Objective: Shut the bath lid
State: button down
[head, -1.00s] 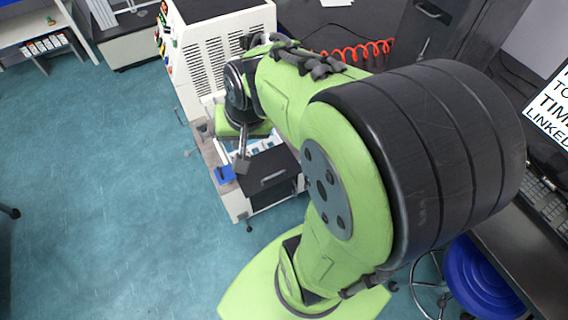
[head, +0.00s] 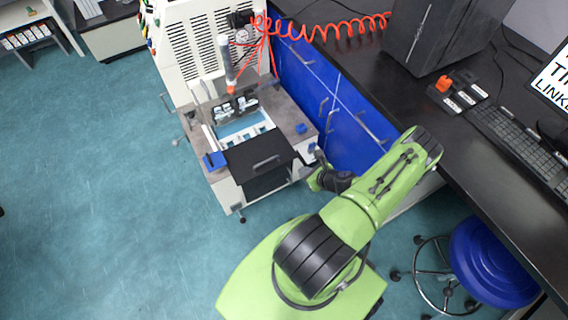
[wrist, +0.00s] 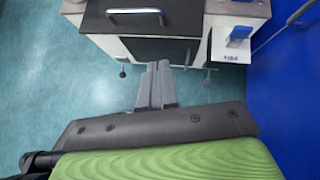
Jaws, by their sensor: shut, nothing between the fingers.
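The bath lid (head: 250,150) is a dark flat panel with a bar handle, at the front of the bench-height bath unit in the head view. Behind it the bath (head: 243,128) is uncovered, showing a white rim and pale blue inside. The lid also shows at the top of the wrist view (wrist: 160,47), with its handle (wrist: 135,14) at the picture's edge. My gripper (wrist: 158,68) is shut and empty, in front of the unit and apart from the handle. In the head view its fingers are hard to make out beside the unit's right front corner.
A blue block (head: 214,161) sits left of the bath and a smaller one (head: 301,128) right of it. A blue cabinet front (head: 335,100) and dark worktop (head: 365,60) run along the right. A blue stool (head: 490,270) stands lower right. The floor at left is clear.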

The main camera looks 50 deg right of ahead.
jog(key=b, duration=0.4)
send_near(284, 160)
notch_tip(284, 160, down, 3)
jog(key=w+a, duration=0.2)
jog(key=w, duration=0.1)
jog(key=w+r, duration=0.1)
jog(key=w, duration=0.1)
jog(key=shift+w+d+r+m, duration=0.1)
jog(key=shift+w+m, duration=0.2)
jog(key=shift+w, duration=0.05)
